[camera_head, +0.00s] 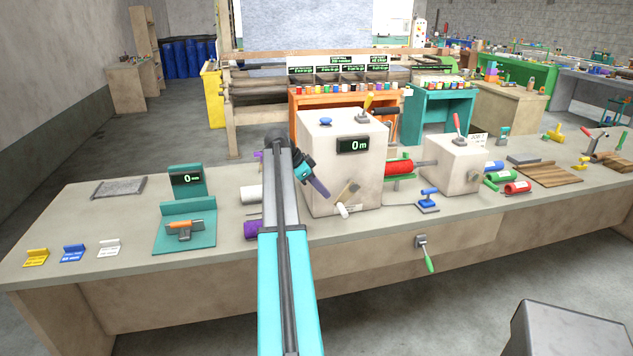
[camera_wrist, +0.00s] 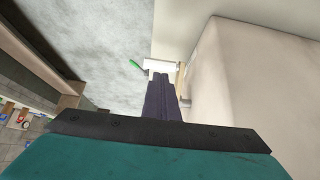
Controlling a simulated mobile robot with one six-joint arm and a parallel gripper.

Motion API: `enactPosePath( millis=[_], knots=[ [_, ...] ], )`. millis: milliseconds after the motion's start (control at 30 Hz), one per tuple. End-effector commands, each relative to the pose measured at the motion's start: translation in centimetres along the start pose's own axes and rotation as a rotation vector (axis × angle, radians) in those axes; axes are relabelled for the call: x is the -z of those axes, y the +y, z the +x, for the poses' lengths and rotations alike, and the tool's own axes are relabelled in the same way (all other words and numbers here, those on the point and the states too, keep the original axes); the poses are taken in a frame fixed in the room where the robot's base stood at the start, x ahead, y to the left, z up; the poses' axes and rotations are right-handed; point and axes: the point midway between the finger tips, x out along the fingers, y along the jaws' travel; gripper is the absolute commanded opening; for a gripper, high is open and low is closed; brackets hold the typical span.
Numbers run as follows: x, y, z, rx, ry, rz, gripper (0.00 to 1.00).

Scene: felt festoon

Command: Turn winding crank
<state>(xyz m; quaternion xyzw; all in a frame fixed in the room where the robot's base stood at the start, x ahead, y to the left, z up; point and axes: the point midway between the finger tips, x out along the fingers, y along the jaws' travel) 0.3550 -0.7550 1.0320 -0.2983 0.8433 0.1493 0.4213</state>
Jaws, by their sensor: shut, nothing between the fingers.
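The large off-white machine box (camera_head: 325,155) stands on the bench with a "0 m" display (camera_head: 353,145) on its front. A crank with a tan arm (camera_head: 348,192) and a white handle (camera_head: 343,211) is on its lower front. In the wrist view the white handle (camera_wrist: 158,65) and tan arm (camera_wrist: 180,78) show just beyond my fingertips, at the box's edge. My gripper (camera_head: 325,192) is shut and empty, beside the box's left front edge and angled down to the right. Its purple fingers (camera_wrist: 160,78) appear apart from the handle, though the exact gap is hard to tell.
A smaller off-white box with a red lever (camera_head: 457,124) stands right, beyond a red spool (camera_head: 398,167). A teal stand (camera_head: 185,232) and small colored holders are left. A blue-topped clamp (camera_head: 428,197) sits right of the crank.

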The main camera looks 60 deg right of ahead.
Motion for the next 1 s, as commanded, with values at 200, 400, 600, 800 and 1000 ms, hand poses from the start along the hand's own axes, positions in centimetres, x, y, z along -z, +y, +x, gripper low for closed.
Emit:
enactPosePath(
  millis=[200, 400, 600, 800, 1000],
  knots=[
    [0.1, 0.0, 2.9, -0.001, 0.0, 0.0, 0.0],
    [0.1, 0.0, 5.3, 0.0, 0.0, 0.0, 0.0],
    [0.0, -0.1, 6.8, 0.001, 0.0, -0.001, 0.0],
    [-0.1, -0.1, 7.2, 0.002, 0.0, -0.001, 0.0],
    [-0.1, -0.1, 7.2, 0.002, 0.0, -0.001, 0.0]
  ],
)
